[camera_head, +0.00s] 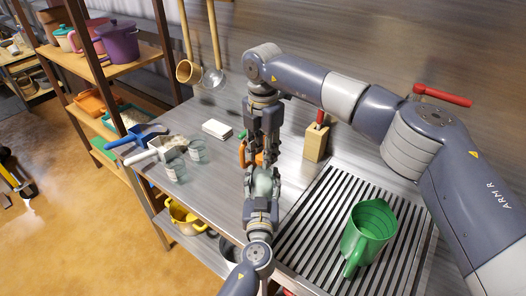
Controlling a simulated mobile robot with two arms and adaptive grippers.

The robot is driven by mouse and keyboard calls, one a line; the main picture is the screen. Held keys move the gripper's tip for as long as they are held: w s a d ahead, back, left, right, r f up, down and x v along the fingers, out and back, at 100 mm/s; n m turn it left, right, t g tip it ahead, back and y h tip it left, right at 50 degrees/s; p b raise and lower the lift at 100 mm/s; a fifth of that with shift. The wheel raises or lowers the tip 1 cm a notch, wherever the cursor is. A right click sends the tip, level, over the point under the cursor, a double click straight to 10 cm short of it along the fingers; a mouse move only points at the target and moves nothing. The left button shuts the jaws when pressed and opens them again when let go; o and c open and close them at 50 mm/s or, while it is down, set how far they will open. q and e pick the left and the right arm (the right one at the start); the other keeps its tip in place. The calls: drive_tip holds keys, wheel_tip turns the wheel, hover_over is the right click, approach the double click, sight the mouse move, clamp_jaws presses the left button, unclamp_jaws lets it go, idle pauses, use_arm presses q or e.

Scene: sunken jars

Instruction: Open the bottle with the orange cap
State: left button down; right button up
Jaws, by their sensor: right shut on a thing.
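A pale, see-through bottle (262,183) is upright near the middle of the counter. My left gripper (262,180) comes up from below with its fingers on either side of the bottle; whether they press on it is not clear. My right gripper (258,157) points down above the bottle. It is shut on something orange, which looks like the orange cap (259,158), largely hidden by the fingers. I cannot tell whether the cap is apart from the bottle.
A green jug (368,232) stands on the slatted drain area at the right. A wooden block (316,144) with a red handle is behind. Clear glasses (175,167), scoops (143,133) and a white stack (217,129) are at the left. Shelves of pots are farther left.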

drive_tip(key=n, duration=1.3)
drive_tip(key=shift+n, duration=0.4)
drive_tip(key=n, duration=1.1)
drive_tip(key=shift+n, duration=0.4)
drive_tip(key=n, duration=0.8)
drive_tip(key=shift+r, duration=0.1)
drive_tip(key=n, duration=0.3)
drive_tip(key=shift+n, duration=0.4)
drive_tip(key=n, duration=0.4)
